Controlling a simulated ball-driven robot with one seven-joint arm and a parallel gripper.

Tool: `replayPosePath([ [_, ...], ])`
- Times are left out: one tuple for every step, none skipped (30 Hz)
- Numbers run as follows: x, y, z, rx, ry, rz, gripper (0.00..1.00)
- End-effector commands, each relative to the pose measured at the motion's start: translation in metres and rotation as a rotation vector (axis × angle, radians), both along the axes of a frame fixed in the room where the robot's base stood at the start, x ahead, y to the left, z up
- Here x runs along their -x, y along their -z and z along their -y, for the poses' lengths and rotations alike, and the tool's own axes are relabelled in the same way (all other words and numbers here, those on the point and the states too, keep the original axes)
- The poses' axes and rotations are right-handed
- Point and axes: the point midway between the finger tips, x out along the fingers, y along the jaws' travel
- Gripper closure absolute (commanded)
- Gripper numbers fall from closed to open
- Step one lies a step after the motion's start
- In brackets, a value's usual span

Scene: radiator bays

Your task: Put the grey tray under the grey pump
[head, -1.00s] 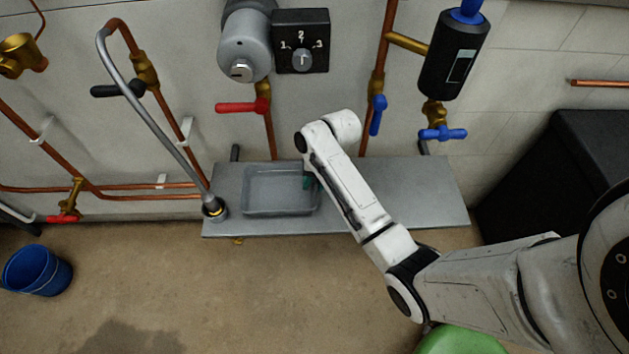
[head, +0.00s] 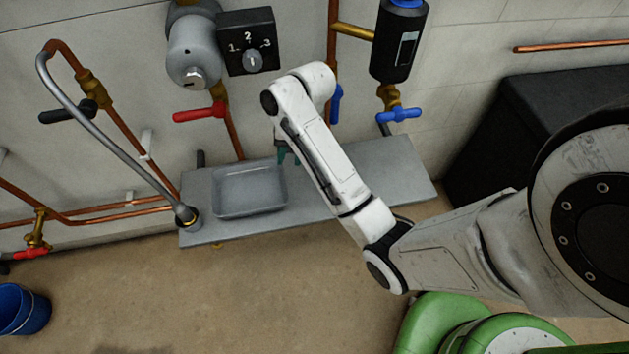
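The grey tray (head: 250,210) is a shallow, empty rectangular tray lying flat on the grey shelf (head: 340,204), towards its left end. The grey pump (head: 193,50) is a cylinder on the wall above. The tray lies below it, roughly in line with the copper pipe that runs down from the pump. My gripper (head: 286,155), with dark green fingertips, is at the tray's back right corner. It appears apart from the rim. My arm partly covers the fingers, so their opening is unclear.
A black pump (head: 398,45) with a blue valve hangs further right. A dial box (head: 247,42) is beside the grey pump. A grey hose (head: 118,140) ends at the shelf's left end. A blue bucket (head: 20,310) stands on the floor. A black box (head: 520,135) is at right.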

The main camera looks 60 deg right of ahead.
Motion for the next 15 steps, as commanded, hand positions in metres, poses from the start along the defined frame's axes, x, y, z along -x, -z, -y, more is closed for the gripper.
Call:
replayPosePath([
  [0.004,0.006,-0.013,-0.017,0.062,-0.016,0.66],
  [0.006,0.009,-0.02,-0.028,0.116,-0.027,0.66],
  [0.01,0.013,-0.031,-0.044,0.194,-0.044,0.66],
  [0.014,0.017,-0.039,-0.055,0.258,-0.057,0.66],
  [0.018,0.02,-0.047,-0.065,0.323,-0.071,0.66],
  [0.024,0.024,-0.057,-0.08,0.413,-0.091,0.66],
  [0.028,0.027,-0.064,-0.089,0.478,-0.105,0.66],
  [0.033,0.029,-0.07,-0.099,0.547,-0.117,0.66],
  [0.04,0.033,-0.079,-0.11,0.637,-0.134,0.66],
  [0.045,0.035,-0.085,-0.117,0.702,-0.147,0.66],
  [0.05,0.037,-0.091,-0.124,0.77,-0.161,0.66],
  [0.058,0.04,-0.098,-0.133,0.859,-0.175,0.66],
  [0.064,0.042,-0.102,-0.138,0.927,-0.187,0.66],
  [0.07,0.043,-0.107,-0.143,0.994,-0.198,0.66],
  [0.078,0.045,-0.113,-0.149,1.082,-0.211,0.66],
])
